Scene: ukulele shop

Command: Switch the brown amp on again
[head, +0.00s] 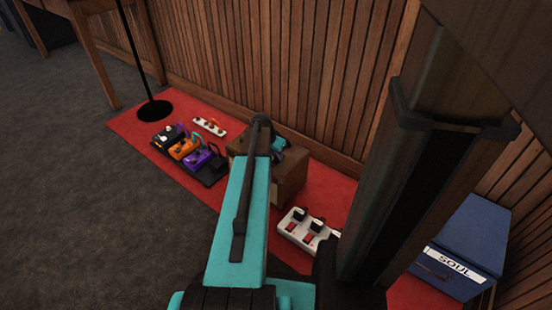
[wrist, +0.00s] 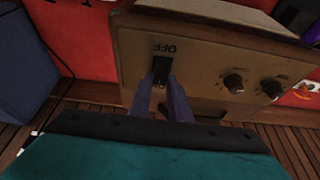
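The brown amp (head: 288,190) stands on the red mat, partly hidden behind my arm in the head view. In the wrist view its control panel (wrist: 205,70) fills the middle, with a dark switch (wrist: 161,68) and an upside-down "OFF" label (wrist: 164,48) beside it. Two dark knobs (wrist: 235,82) sit to the right of the switch. My gripper (wrist: 160,84) is at the panel, its two fingers apart with a narrow gap, the tips on either side of the switch's lower end. I cannot tell whether they touch it. In the head view the fingertips are hidden.
The red mat (head: 130,128) also holds several pedals (head: 184,148), a small white strip (head: 210,126) and a white power strip with red switches (head: 305,228). A blue case marked "SOUL" (head: 465,240) stands at the right. A slatted wood wall (head: 270,60) rises behind.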

